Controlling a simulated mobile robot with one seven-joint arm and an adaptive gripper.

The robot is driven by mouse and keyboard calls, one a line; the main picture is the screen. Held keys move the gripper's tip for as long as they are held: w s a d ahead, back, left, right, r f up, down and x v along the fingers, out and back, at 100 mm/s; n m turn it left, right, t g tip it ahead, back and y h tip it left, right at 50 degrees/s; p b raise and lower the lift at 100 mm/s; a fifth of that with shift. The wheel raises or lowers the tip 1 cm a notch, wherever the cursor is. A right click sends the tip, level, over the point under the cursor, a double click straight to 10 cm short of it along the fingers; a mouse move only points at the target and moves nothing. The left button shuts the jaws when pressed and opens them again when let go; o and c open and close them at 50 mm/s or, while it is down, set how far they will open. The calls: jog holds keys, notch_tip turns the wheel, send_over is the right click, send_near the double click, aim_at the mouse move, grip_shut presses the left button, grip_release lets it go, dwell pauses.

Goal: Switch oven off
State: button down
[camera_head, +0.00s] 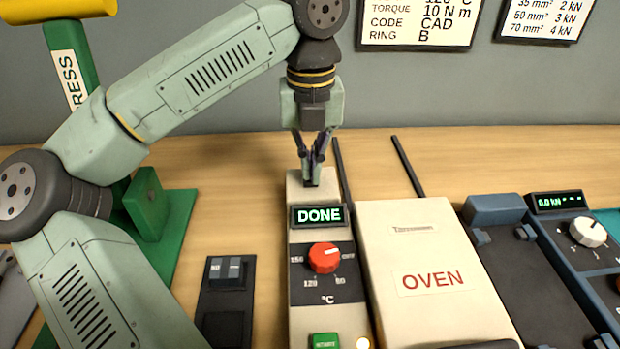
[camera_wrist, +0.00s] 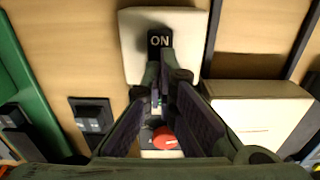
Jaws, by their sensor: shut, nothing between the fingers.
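The white oven (camera_head: 432,245) stands right of its control box (camera_head: 298,258). The box has a lit "DONE" display (camera_head: 318,215), a red knob (camera_head: 324,257) with a temperature scale and an "OFF" mark, and a green button (camera_head: 325,341). A black switch marked "ON" (camera_wrist: 159,41) shows on the box's far end in the wrist view. My gripper (camera_head: 312,183) is shut and empty, pointing down over that end. In the wrist view its fingertips (camera_wrist: 162,72) are close to the switch; I cannot tell whether they touch it. The red knob (camera_wrist: 164,138) shows between the fingers there.
A green press (camera_head: 160,215) with a yellow top stands at left. A small black switch panel (camera_head: 226,296) lies left of the control box. Dark rods (camera_head: 406,166) lie behind the oven. A blue-grey device (camera_head: 558,260) with a display is at right.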

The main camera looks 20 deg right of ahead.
jog(key=shift+f+b, duration=0.5)
jog(key=shift+f, duration=0.15)
jog(key=shift+s+r, duration=0.1)
jog(key=shift+r+p, duration=2.45)
jog(key=shift+r, duration=1)
jog(key=shift+f, duration=0.1)
